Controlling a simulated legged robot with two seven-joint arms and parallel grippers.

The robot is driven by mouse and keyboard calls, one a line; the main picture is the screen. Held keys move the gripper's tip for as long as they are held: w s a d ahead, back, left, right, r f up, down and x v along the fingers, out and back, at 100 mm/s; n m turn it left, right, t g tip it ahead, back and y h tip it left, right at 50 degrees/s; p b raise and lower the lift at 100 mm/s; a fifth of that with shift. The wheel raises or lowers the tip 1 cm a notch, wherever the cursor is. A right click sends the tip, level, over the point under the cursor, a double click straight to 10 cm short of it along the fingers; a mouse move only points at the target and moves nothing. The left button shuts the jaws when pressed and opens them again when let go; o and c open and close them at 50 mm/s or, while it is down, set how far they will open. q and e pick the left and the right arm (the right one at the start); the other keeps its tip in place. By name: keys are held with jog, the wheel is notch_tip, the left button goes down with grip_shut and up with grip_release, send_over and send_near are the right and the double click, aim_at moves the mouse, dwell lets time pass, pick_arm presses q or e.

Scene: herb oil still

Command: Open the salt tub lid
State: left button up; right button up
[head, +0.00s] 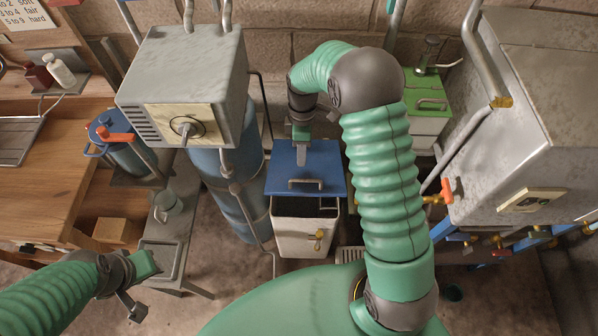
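A white tub (297,236) with a small brass tap stands low in the middle of the head view. I see no label on it. Its blue lid (327,180) has a grey bar handle (305,184) near the front edge. A dark gap shows between the lid's front edge and the tub's rim, so the lid looks partly raised or shifted back. My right gripper (301,157) points down over the lid's rear part, behind the handle. Its finger spread and any contact are unclear. My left gripper (133,306) is at the lower left, away from the tub.
A green-lidded box (428,108) stands behind to the right. A blue cylinder (228,160) under a grey metal box (185,80) is close on the tub's left. A large metal cabinet (530,130) with pipes and valves is on the right. A narrow bench (166,245) is at left.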

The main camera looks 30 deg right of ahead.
jog(key=s+a+r+m+t+h+b, duration=0.1)
jog(key=s+a+r+m+t, duration=0.1)
jog(key=s+a+r+m, duration=0.3)
jog(key=s+a+m, duration=0.1)
jog(key=s+m, duration=0.1)
jog(key=s, duration=0.1)
jog(key=shift+m+t, duration=0.3)
jog(key=shift+m, duration=0.1)
